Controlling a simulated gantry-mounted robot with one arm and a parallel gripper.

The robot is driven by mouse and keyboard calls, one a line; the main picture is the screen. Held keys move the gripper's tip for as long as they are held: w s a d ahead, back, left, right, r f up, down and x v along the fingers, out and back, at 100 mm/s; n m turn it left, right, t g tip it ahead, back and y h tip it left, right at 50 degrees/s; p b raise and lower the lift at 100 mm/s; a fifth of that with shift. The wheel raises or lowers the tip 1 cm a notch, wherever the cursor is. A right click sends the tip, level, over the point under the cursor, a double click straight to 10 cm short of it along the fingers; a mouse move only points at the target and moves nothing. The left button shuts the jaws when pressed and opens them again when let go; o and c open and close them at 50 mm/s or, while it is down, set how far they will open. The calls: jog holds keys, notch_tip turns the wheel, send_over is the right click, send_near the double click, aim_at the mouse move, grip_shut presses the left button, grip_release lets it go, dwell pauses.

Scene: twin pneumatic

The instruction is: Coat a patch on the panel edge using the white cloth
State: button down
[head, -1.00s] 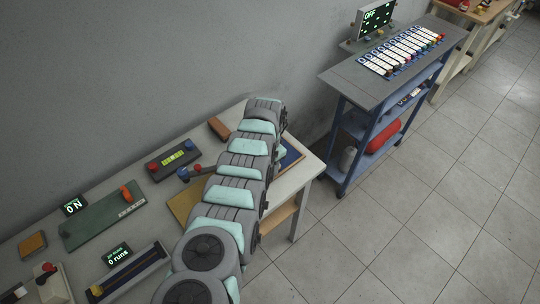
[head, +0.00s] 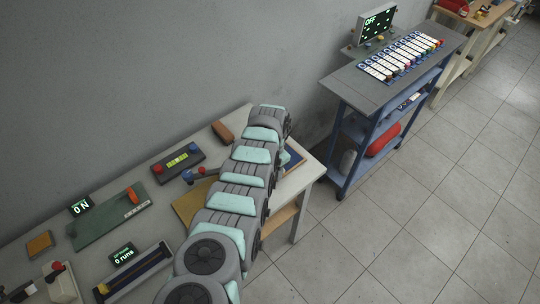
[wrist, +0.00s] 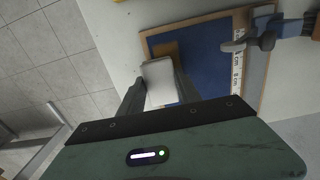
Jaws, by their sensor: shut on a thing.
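My gripper (wrist: 146,88) is shut on the white cloth (wrist: 158,78), which shows as a pale pad between the fingers in the wrist view. Beyond it lies a blue panel (wrist: 208,62) in a thin wooden frame, with a white ruler strip (wrist: 239,52) along its right side. A brown patch (wrist: 168,49) is on the panel's left part, just past the cloth. I cannot tell whether the cloth touches the panel. In the head view the panel shows as a small blue corner (head: 293,158) beside my arm; my gripper and the cloth are hidden there.
A blue-grey clamp-like part (wrist: 263,29) sits at the panel's right. On the workbench are a brown block (head: 222,131), a button box (head: 179,161) and a green lever board (head: 110,217). A blue cart (head: 388,82) stands to the right, with open floor in front.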

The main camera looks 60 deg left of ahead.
jog(key=shift+s+a+r+p, duration=0.35)
jog(key=shift+a+r, duration=0.05)
jog(key=shift+r, duration=0.25)
jog(key=shift+s+a+r+p, duration=0.3)
jog(key=shift+a+r+p, duration=0.1)
jog(key=shift+r, duration=0.2)
jog(key=r+p, duration=0.1)
jog(key=r, duration=0.1)
jog(key=r+p, duration=0.1)
jog(key=p, duration=0.1)
jog(key=shift+w+d+r, duration=0.1)
jog(key=shift+w+r, duration=0.1)
jog(key=shift+r, duration=0.15)
